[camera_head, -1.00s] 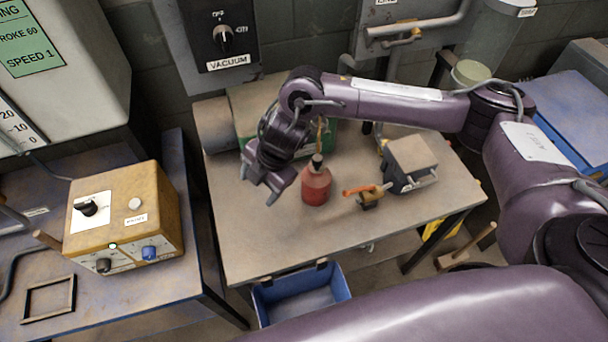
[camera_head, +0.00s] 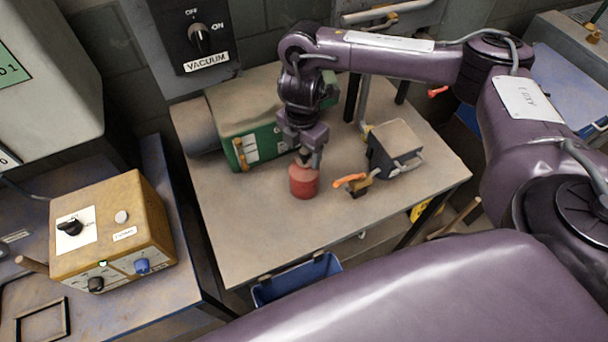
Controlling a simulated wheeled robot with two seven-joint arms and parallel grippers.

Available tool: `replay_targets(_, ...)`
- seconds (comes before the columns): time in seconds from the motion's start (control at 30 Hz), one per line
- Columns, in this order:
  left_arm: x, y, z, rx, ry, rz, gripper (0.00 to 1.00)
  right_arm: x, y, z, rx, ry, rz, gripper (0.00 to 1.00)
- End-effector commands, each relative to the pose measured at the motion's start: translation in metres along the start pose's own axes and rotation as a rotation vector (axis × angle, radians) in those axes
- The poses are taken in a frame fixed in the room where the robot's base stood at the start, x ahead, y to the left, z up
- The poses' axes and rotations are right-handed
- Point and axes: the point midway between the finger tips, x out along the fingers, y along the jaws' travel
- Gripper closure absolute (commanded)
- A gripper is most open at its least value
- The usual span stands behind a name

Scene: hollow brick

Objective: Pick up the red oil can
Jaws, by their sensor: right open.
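The red oil can (camera_head: 304,183) stands upright on the middle table. My right gripper (camera_head: 304,158) points down right over the can, with its fingers at the can's top. The fingers are open; the can's neck and spout are mostly hidden by the gripper, and I cannot tell whether the fingers touch it. My left gripper is not in view.
A green machine (camera_head: 255,135) stands behind and left of the can. A small orange-handled tool (camera_head: 357,183) and a grey box-shaped device (camera_head: 396,148) are to its right. The table's front (camera_head: 255,235) is clear. A blue bin (camera_head: 297,280) is below its edge.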

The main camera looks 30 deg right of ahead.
Motion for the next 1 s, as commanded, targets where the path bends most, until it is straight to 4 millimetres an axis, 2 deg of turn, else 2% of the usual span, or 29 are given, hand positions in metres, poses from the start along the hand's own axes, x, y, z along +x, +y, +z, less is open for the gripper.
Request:
replay_targets(0.13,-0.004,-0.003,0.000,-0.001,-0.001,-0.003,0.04,0.016,0.000,0.000,0.001,0.000,-0.002,0.34)
replay_targets(0.4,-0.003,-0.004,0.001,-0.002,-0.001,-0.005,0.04,0.020,0.000,0.000,0.000,-0.001,0.000,0.34)
replay_targets(0.47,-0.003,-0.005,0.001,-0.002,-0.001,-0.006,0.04,0.020,0.000,0.000,0.000,-0.001,0.000,0.40)
replay_targets(0.9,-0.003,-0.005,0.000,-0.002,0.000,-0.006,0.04,0.020,0.000,0.000,0.000,0.000,0.000,0.98)
replay_targets(1.0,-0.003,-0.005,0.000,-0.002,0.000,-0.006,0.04,0.019,0.001,0.000,0.000,0.000,0.001,1.00)
